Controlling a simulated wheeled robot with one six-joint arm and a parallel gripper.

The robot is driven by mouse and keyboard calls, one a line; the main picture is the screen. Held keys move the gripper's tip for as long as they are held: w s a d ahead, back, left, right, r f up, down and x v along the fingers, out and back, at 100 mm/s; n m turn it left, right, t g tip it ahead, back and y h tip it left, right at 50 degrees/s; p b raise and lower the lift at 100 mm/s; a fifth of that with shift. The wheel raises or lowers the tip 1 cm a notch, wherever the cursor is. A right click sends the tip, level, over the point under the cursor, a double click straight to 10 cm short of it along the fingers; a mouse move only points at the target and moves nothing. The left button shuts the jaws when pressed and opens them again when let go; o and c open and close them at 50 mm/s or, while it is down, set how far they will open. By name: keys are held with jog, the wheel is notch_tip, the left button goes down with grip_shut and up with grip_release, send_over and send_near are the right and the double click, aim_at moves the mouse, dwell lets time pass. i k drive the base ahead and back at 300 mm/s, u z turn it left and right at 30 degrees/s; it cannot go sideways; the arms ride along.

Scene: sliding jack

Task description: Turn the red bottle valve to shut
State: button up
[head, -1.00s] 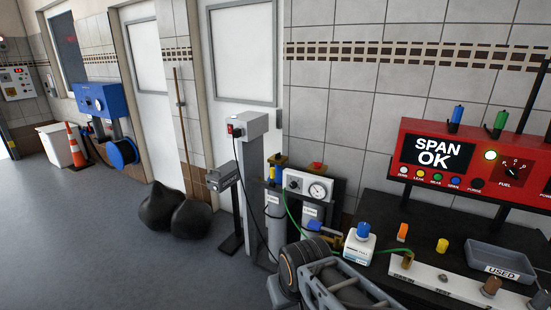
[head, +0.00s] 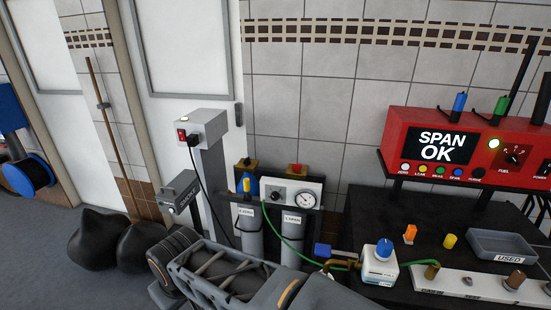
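The red bottle valve (head: 297,169) sits on top of the right-hand grey bottle (head: 293,240), beside the wall and behind the gauge block (head: 292,192). Only a small part of the valve shows, and I cannot tell whether it is open or shut. Grey parts of my arm fill the bottom centre, below the bottles. My gripper's fingertips cannot be made out in the head view.
A grey post (head: 211,175) with a red switch and black cable stands left of the bottles. A green hose (head: 285,240) hangs in front of them. The black bench (head: 390,225) at right carries a white dispenser (head: 380,267), a grey tray (head: 503,243) and the red SPAN OK analyser (head: 452,150).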

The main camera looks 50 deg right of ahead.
aim_at(296, 166)
jog(key=z, duration=0.2)
jog(key=i, duration=0.9)
jog(key=z, duration=1.4)
jog(key=i, duration=0.8)
jog(key=z, duration=0.85)
